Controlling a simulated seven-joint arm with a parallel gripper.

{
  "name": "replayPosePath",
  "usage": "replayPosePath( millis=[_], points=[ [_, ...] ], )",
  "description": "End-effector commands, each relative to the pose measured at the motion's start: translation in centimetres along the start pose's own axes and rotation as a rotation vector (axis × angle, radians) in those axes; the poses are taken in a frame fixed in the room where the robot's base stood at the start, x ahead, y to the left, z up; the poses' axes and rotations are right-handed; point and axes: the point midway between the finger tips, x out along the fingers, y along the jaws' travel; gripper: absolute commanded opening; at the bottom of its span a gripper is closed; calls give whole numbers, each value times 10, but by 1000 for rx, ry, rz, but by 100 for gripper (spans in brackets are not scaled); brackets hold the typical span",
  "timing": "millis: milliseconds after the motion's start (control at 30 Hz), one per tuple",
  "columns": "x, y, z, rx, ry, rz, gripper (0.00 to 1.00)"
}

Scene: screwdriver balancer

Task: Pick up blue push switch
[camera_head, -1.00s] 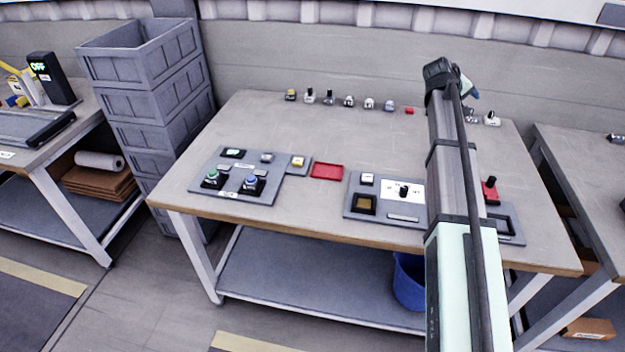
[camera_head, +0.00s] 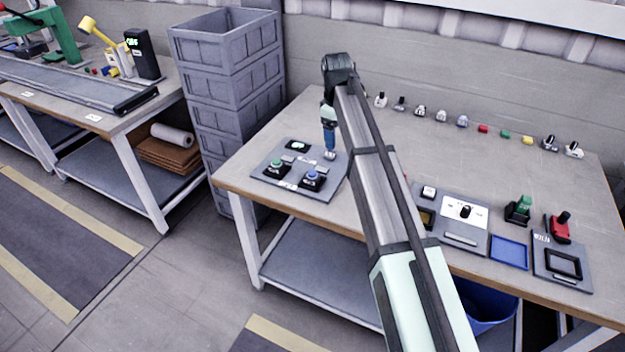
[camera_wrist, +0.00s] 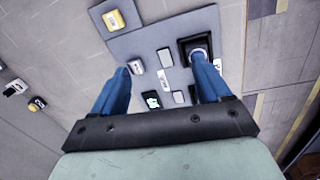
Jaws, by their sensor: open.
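The blue push switch (camera_head: 313,179) sits in a black housing on the front right of the grey left panel (camera_head: 262,172). In the wrist view, a round bluish button in a black housing, apparently the blue push switch (camera_wrist: 197,49), is at the upper right, partly covered by the right finger. My gripper (camera_head: 329,153) points down above the panel's right part, behind the blue push switch in the head view. Its two blue fingers (camera_wrist: 161,64) are spread apart with nothing held between them. The green push switch (camera_head: 276,169) stands left of the blue one.
A yellow button (camera_wrist: 114,20) on a small plate adjoins the panel. A right-hand panel (camera_head: 474,226) holds a knob, with a blue tray (camera_head: 509,252) beside it. Small parts line the table's back. Stacked grey crates (camera_head: 232,90) stand left of the table.

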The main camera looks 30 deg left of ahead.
Motion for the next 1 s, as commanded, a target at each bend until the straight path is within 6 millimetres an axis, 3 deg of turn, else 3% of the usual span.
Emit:
replayPosePath(
  millis=[100,233,367,800,1000],
  points=[
    [-4,-32,-28,-80,10,-55,77],
    [-6,-51,-42,-124,15,-88,77],
    [2,-57,-45,-137,15,-98,77],
    [69,-63,-46,-135,16,-96,77],
    [79,-64,-46,-135,16,-96,77]
  ],
)
